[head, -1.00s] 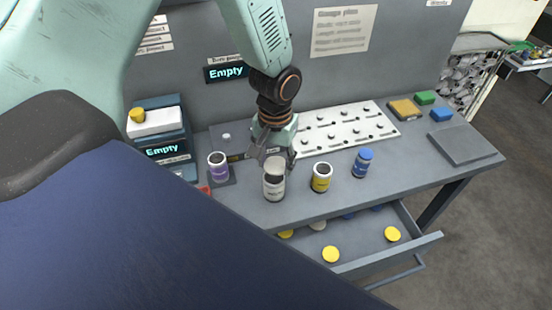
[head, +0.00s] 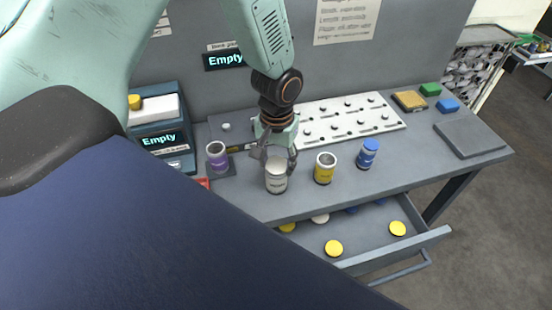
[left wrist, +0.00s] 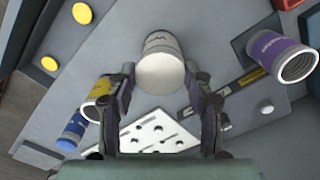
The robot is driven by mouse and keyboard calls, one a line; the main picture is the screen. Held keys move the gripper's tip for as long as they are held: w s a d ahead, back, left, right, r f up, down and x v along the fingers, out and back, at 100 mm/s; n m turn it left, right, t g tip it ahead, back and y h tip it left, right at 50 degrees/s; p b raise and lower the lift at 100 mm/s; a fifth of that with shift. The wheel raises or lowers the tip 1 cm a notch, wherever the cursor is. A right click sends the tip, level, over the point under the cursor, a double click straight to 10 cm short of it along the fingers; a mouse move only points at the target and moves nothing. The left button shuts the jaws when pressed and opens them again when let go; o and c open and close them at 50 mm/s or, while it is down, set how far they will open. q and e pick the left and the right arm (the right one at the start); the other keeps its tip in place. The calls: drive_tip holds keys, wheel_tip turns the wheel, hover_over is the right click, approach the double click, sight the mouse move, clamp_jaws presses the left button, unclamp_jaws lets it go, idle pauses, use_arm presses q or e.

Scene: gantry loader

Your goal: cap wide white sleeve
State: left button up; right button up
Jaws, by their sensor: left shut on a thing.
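The white sleeve (head: 276,183) stands at the front of the bench, upright in the head view. In the left wrist view the sleeve (left wrist: 162,42) shows its pale round end between the fingers; I cannot tell whether that end is a lid or a lit inside. My left gripper (head: 275,158) comes down from above, its fingers on both sides of the sleeve's upper part, shut on it. My right gripper is not in view.
A purple sleeve (head: 217,158) stands left, open-topped. A yellow sleeve (head: 324,170), open-topped, and a blue-capped sleeve (head: 367,155) stand right. A white perforated board (head: 330,125) lies behind. Yellow caps (head: 334,248) lie in the drawer. A display box (head: 160,140) stands left.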

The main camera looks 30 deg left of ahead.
use_arm(q)
drive_tip(key=shift+s+d+r, duration=0.1)
drive_tip(key=shift+d, duration=0.05)
drive_tip(key=o, duration=0.8)
drive_tip(key=shift+a+f, duration=0.2)
drive_tip(key=shift+a, duration=0.1)
drive_tip(key=shift+o, duration=0.8)
drive_tip(key=shift+d+r, duration=0.15)
drive_tip(key=shift+d, duration=0.1)
drive_tip(key=shift+a, duration=0.1)
